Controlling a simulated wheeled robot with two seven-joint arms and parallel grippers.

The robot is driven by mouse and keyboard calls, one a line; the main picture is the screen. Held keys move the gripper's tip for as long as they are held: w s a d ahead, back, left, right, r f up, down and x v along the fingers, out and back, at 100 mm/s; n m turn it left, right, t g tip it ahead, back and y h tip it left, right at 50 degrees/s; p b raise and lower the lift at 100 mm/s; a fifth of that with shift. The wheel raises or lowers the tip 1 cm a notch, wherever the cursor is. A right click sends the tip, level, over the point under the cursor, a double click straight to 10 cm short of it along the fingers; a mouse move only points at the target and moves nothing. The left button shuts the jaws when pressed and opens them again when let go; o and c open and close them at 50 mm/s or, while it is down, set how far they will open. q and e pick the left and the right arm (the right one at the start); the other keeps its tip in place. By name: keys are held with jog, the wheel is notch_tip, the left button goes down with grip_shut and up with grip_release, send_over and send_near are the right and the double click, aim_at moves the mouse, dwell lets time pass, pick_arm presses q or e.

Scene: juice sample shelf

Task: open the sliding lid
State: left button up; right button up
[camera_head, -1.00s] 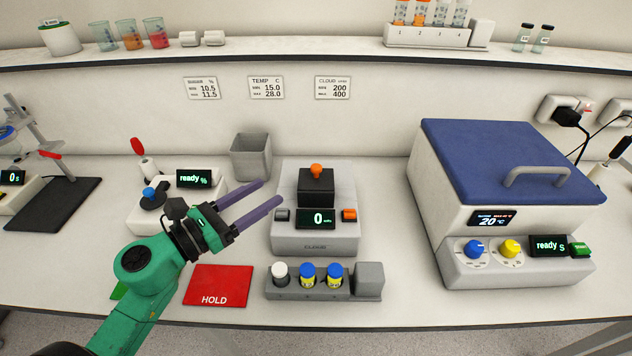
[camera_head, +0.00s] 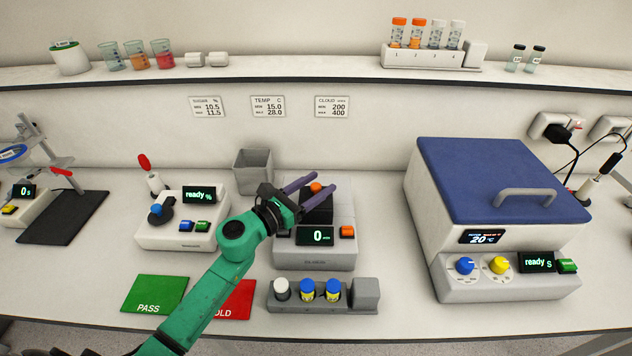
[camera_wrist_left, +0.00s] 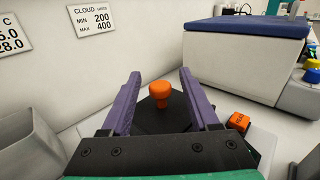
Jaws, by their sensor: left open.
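The lid is a black block (camera_head: 318,209) with an orange knob (camera_head: 316,188) on top of the grey cloud meter (camera_head: 314,258). The knob also shows upright in the left wrist view (camera_wrist_left: 161,94). My left gripper (camera_head: 322,182) is open at the lid, its purple fingers pointing away from me. In the left wrist view the two fingers (camera_wrist_left: 158,77) lie on either side of the knob, with a visible gap to each. The gripper hides part of the lid and of the meter's left side.
A rack of capped vials (camera_head: 320,302) stands in front of the meter. A grey bin (camera_head: 253,170) is behind left, and the sugar meter (camera_head: 180,225) is left. A blue-lidded bath (camera_head: 495,180) stands right. Green PASS (camera_head: 153,294) and red HOLD mats lie in front left.

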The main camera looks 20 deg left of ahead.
pick_arm(q)
grip_shut()
dwell(1.4)
